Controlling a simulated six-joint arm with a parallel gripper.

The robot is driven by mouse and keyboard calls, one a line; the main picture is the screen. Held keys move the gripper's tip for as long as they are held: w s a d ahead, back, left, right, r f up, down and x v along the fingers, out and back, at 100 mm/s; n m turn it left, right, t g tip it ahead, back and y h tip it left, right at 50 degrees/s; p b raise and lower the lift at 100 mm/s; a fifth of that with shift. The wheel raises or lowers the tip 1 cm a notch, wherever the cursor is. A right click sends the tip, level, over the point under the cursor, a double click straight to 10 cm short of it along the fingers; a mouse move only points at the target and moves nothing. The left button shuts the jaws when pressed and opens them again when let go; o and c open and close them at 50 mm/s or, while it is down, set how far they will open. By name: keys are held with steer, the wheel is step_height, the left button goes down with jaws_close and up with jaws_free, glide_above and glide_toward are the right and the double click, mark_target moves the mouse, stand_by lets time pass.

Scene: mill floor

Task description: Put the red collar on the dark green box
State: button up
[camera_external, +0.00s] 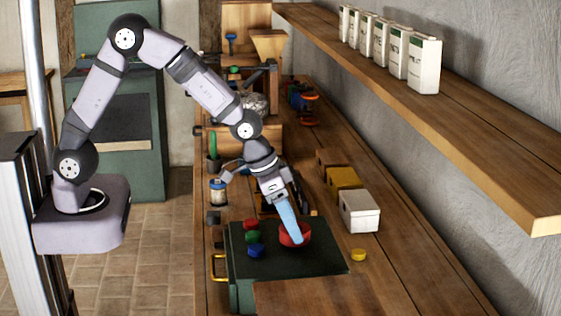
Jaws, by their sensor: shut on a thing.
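The red collar (304,238) is a short, wide red ring over the dark top of the dark green box (310,262), toward its back right part. My gripper (293,236) has long light blue fingers pointing down, and it is shut on the collar. The fingers hide part of the collar. I cannot tell whether the collar touches the box top or is just above it. The box has a flat dark top and a yellow handle (217,267) on its left side.
Small red (251,225), green (252,237) and blue (256,251) pieces sit at the box's left. A white box (360,212) and a mustard box (343,178) stand behind to the right. A yellow piece (358,255) lies right of the green box. A shelf (450,130) overhangs the right.

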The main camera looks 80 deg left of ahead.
steer(key=shift+f, duration=0.4)
steer(key=shift+f, duration=0.2)
steer(key=o, duration=1.2)
steer(key=shift+c, duration=0.2)
steer(key=shift+r, duration=0.55)
steer(key=b+v, duration=0.2)
steer(key=v, duration=0.9)
steer(key=s+f+g, duration=0.1)
steer(key=s+f, duration=0.2)
steer(key=s, duration=0.4)
steer(key=s+a+f+g, duration=0.1)
steer(key=s+f+g, duration=0.1)
steer(key=s+f, duration=0.2)
steer(key=s+a+f+g, duration=0.1)
steer(key=s+f, duration=0.3)
steer(key=s, duration=0.6)
